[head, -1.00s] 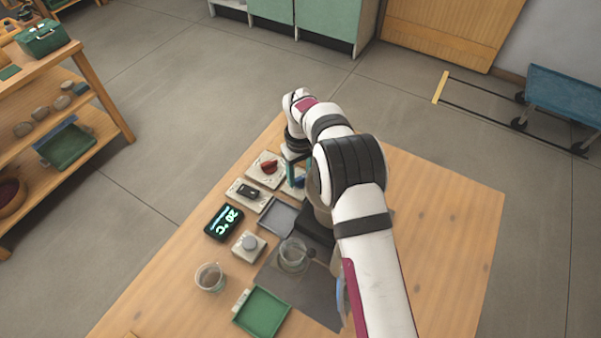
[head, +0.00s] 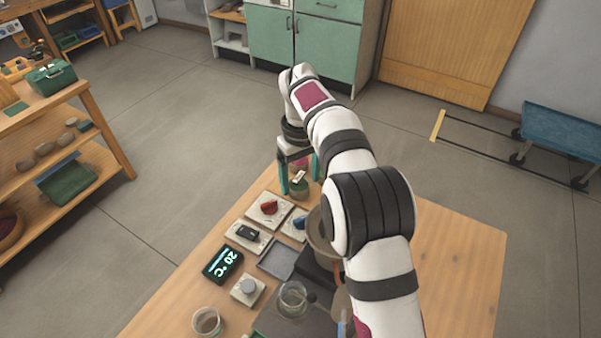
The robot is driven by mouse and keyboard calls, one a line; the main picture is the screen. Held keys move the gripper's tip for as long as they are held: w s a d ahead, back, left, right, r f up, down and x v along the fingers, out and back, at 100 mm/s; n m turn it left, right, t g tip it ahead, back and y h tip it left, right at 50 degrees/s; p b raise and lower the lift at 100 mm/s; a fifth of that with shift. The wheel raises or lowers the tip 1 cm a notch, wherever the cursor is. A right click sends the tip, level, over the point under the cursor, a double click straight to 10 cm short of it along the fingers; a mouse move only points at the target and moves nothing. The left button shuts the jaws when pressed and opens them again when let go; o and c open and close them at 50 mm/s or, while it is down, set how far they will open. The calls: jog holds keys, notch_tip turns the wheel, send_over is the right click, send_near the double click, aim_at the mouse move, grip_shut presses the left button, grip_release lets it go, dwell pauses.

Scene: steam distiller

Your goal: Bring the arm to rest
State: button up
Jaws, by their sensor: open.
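My gripper (head: 299,183) is above the far left corner of the wooden table (head: 455,250), pointing down. Its two teal fingers are apart. A small green and pink item shows between or behind the fingers; I cannot tell whether it stands on the table there. My white arm reaches from the bottom right of the view and hides the middle of the table and part of the distiller (head: 318,238).
Near the gripper are a panel with a red knob (head: 269,208), a panel with a black switch (head: 248,234) and a blue knob (head: 300,222). A 20 °C display (head: 222,263), a grey button box (head: 248,289) and glass beakers (head: 207,321) (head: 293,298) stand closer. The table's right side is clear.

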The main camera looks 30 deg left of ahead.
jog(key=shift+r, duration=0.9)
jog(key=s+d+r+m, duration=0.2)
jog(key=d+r+m, duration=0.1)
jog(key=d, duration=0.4)
jog(key=s+d+r+m+y, duration=0.1)
jog(key=s+d+r+m, duration=0.2)
jog(key=d, duration=0.5)
jog(key=s+d+r+m, duration=0.2)
jog(key=d+r+m, duration=0.1)
jog(key=d, duration=0.4)
jog(key=s+d+f+m, duration=0.2)
jog(key=s+d+m, duration=0.2)
jog(key=s, duration=0.5)
jog(key=s+d+f+m, duration=0.3)
jog(key=s+d, duration=0.3)
jog(key=s, duration=0.4)
jog(key=shift+f+m+y, duration=0.2)
jog(key=shift+m+y, duration=0.2)
jog(key=shift+m, duration=0.5)
jog(key=shift+o, duration=0.3)
